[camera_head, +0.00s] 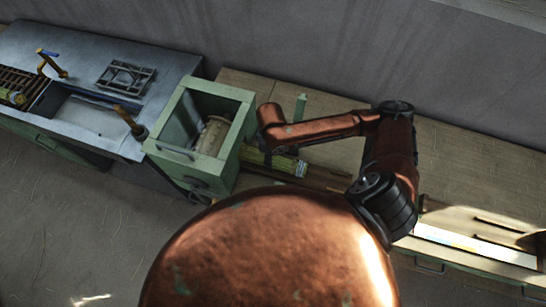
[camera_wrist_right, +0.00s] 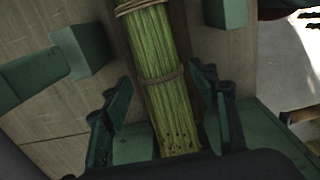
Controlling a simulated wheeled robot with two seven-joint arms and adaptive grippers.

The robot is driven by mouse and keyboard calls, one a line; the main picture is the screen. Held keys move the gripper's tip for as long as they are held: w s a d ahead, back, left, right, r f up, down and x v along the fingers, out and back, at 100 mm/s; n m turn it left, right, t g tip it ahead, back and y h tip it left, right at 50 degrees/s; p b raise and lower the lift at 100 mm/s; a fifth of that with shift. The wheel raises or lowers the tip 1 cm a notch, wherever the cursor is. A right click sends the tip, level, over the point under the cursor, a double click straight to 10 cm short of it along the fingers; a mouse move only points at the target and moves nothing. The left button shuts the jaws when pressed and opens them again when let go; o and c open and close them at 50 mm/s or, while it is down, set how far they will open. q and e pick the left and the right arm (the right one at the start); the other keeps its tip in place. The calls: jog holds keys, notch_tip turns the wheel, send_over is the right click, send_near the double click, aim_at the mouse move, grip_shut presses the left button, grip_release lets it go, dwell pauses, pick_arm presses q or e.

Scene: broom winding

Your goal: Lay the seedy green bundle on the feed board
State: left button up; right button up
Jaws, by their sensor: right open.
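A green stalk bundle (camera_wrist_right: 155,45), bound with tan ties, shows dark specks at its near end in the wrist view. It also shows in the head view (camera_head: 270,161), lying to the right of the green box machine. A dark brown board strip (camera_head: 325,178) runs beneath and beyond it; I cannot tell for sure that this is the feed board. My right gripper (camera_wrist_right: 161,80) is open, its two dark green fingers on either side of the bundle, with gaps visible. In the head view my copper arm hides its fingers. My left gripper is not in view.
The green box machine (camera_head: 207,163) holds a tan roll (camera_head: 212,135). A small green post (camera_head: 300,106) stands behind my wrist.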

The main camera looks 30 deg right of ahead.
aim_at(273, 158)
notch_tip(273, 158, up, 10)
jog(key=p, duration=0.1)
jog(key=shift+p, duration=0.35)
jog(key=shift+f, duration=0.1)
